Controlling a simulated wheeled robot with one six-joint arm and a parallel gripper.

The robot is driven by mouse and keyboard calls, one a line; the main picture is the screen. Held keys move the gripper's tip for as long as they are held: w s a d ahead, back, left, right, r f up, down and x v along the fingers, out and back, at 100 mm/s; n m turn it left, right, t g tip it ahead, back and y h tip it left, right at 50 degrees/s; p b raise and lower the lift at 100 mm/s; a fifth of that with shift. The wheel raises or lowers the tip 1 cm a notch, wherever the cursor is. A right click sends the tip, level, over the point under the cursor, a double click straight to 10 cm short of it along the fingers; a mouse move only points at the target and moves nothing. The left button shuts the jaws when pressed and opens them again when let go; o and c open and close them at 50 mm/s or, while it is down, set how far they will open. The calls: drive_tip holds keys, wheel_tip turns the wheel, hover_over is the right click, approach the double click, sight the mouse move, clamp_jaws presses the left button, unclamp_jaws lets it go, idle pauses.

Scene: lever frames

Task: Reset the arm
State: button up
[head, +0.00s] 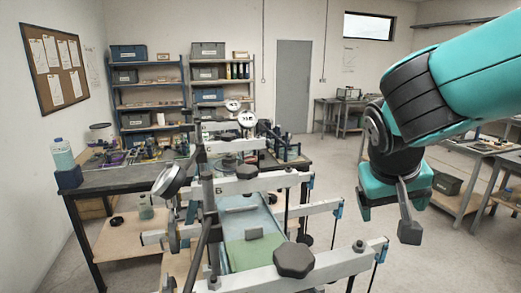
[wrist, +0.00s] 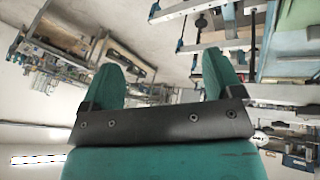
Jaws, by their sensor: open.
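My arm (head: 465,70) reaches in from the upper right of the head view, teal with black joints. My gripper (head: 392,203) hangs at its end, right of the lever frames and apart from them. In the wrist view my gripper (wrist: 162,80) shows two teal fingers spread apart with nothing between them. The nearest lever frame (head: 330,266) has a pale bar with a dark knob (head: 294,260). A second frame (head: 245,185), marked B, stands behind it, and more stand farther back. Parts of the frames also show at the upper right of the wrist view (wrist: 232,42).
A dark workbench (head: 105,183) with a bottle (head: 62,153) stands at the left. Shelves (head: 150,95) line the back wall beside a grey door (head: 293,85). Side tables (head: 475,150) stand at the right. Open floor (head: 450,250) lies right of the frames.

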drive_tip(key=s+d+f+g+y, duration=0.1)
drive_tip(key=s+d+f+y, duration=0.2)
drive_tip(key=s+d+f, duration=0.5)
drive_tip(key=s+a+f+n+g+y+b, duration=0.1)
drive_tip(key=s+a+f+n+b, duration=0.1)
drive_tip(key=s+a+b, duration=0.1)
drive_tip(key=s+a+f+n+y+b, duration=0.2)
drive_tip(key=s+a+f+n+b, duration=0.1)
drive_tip(key=a+b, duration=0.3)
drive_tip(key=s+a+f+n+g+y+b, duration=0.1)
drive_tip(key=s+a+f+n+b, duration=0.1)
drive_tip(key=a+b, duration=0.3)
drive_tip(key=shift+s+a+f+n+g+y, duration=0.15)
drive_tip(key=shift+s+a+f+y, duration=0.1)
drive_tip(key=shift+s+a, duration=0.15)
drive_tip(key=shift+s+a+f+n+g+y, duration=0.15)
drive_tip(key=shift+s+a+f, duration=0.1)
drive_tip(key=shift+s, duration=0.25)
drive_tip(key=shift+s+a+r, duration=0.2)
drive_tip(key=shift+s+r, duration=0.05)
drive_tip(key=shift+s, duration=0.1)
drive_tip(key=shift+c, duration=0.5)
